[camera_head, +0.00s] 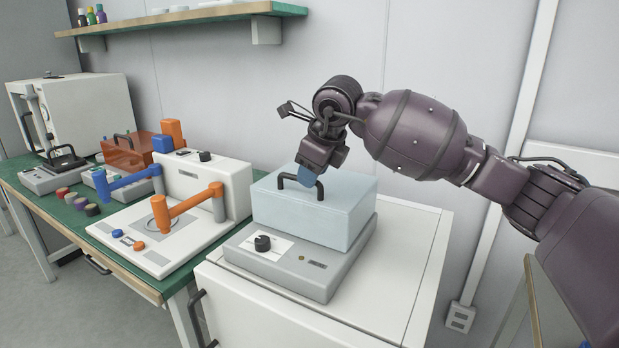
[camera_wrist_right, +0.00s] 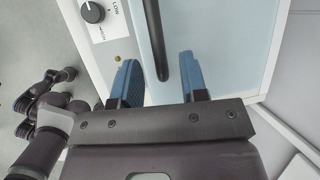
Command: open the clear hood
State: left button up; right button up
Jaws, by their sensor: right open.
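The clear hood (camera_head: 335,215) is a pale blue see-through box, lowered on a grey device base (camera_head: 300,272) with a black knob. A black handle (camera_head: 288,177) stands on the hood's top; it also shows in the right wrist view (camera_wrist_right: 153,35). My right gripper (camera_head: 318,180) is open at the handle, coming from above and behind. In the right wrist view its two blue fingers (camera_wrist_right: 160,80) lie on either side of the handle's bar, with gaps visible. Whether a finger touches the handle is unclear. My left gripper cannot be made out in either view.
The device stands on a white cabinet (camera_head: 412,262). Left of it, a green bench (camera_head: 72,222) holds a white unit with an orange arm (camera_head: 190,206), an orange see-through hood (camera_head: 128,152) and several small jars. A shelf (camera_head: 185,17) hangs on the wall above.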

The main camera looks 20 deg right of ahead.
jog(key=shift+w+a+f, duration=0.1)
jog(key=shift+w+f, duration=0.1)
jog(key=shift+f, duration=0.25)
grip_shut()
